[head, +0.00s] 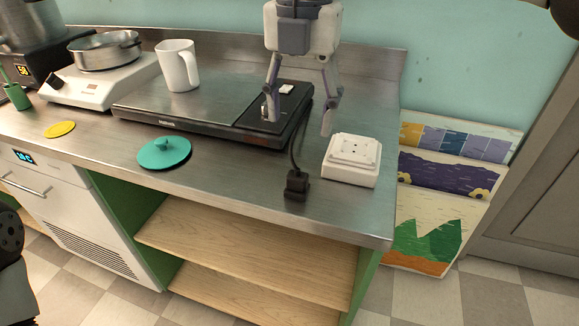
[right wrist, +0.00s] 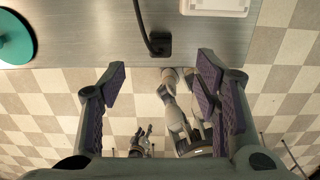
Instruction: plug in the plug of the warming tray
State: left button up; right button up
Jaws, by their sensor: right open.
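The warming tray (head: 200,112) is a flat black slab on the metal counter in the head view. Its dark cable (head: 293,150) runs from its right end to the black plug (head: 297,184), which sits near the counter's front edge. The plug also shows in the right wrist view (right wrist: 160,43). The white socket block (head: 351,172) is to the right of the plug, apart from it; part of it shows in the right wrist view (right wrist: 213,5). My right gripper (head: 299,123) is open and empty, above the tray's right end and behind the plug. My left gripper is not clearly visible.
A white mug (head: 178,67) stands at the tray's back left. A teal lid (head: 164,153) lies in front of the tray. A steel pan (head: 105,50) sits on a white hot plate (head: 95,86) at left. Wooden shelves (head: 250,240) are below; counter around the plug is clear.

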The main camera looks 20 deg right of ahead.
aim_at(297, 174)
pick_arm(q)
jog(key=shift+s+f+b, duration=0.35)
jog(key=shift+s+f, duration=0.15)
jog(key=shift+s, duration=0.2)
pick_arm(e)
jog(key=f, duration=0.7)
jog(key=shift+s, duration=0.3)
jog(key=shift+r, duration=0.1)
jog(key=f, duration=0.5)
jog(key=shift+s+a+f+b, duration=0.2)
jog(key=shift+s+a+b, duration=0.1)
jog(key=shift+b, duration=0.1)
pick_arm(q)
jog(key=shift+s+f+g, duration=0.3)
jog(key=shift+s+f, duration=0.1)
pick_arm(e)
jog(key=shift+r, duration=0.1)
jog(key=c, duration=1.2)
